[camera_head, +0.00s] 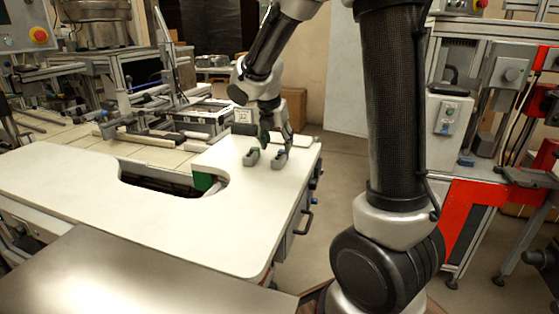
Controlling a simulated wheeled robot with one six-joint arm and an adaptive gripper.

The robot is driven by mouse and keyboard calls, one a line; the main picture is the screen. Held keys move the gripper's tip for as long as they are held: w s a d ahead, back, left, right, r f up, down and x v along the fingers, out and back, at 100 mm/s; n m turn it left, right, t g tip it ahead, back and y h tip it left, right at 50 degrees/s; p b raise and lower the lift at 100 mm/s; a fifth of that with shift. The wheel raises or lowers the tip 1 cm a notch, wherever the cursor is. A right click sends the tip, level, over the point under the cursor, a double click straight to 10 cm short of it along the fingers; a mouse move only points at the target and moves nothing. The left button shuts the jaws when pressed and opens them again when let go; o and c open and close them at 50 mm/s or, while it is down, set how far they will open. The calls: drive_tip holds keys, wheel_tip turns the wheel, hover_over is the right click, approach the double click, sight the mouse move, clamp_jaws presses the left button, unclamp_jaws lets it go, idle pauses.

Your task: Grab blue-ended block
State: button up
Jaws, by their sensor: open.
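My gripper (275,143) is at the end of my arm, pointing down over the far right part of the white worktop (240,215). Its fingers are spread and nothing shows held between them. Two small grey blocks lie just below it, a left block (251,158) and a right block (280,159). Both have darker ends. They are too small here for me to tell which has a blue end. The fingers partly overlap the blocks in this view, and I cannot tell whether they touch.
The worktop has a curved cutout (155,182) with a green part (203,180) at its right end. A bench with metal fixtures stands behind. A metal surface (150,275) is in front. Red and grey machinery (480,200) stands at right. The worktop's front left is clear.

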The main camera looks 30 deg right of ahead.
sight(280, 155)
drive_tip(key=x, duration=0.4)
drive_tip(key=shift+s+f, duration=0.25)
drive_tip(key=shift+f, duration=0.2)
drive_tip(key=shift+c, duration=0.4)
drive_tip(key=c, duration=1.1)
drive_tip(key=shift+r, duration=0.1)
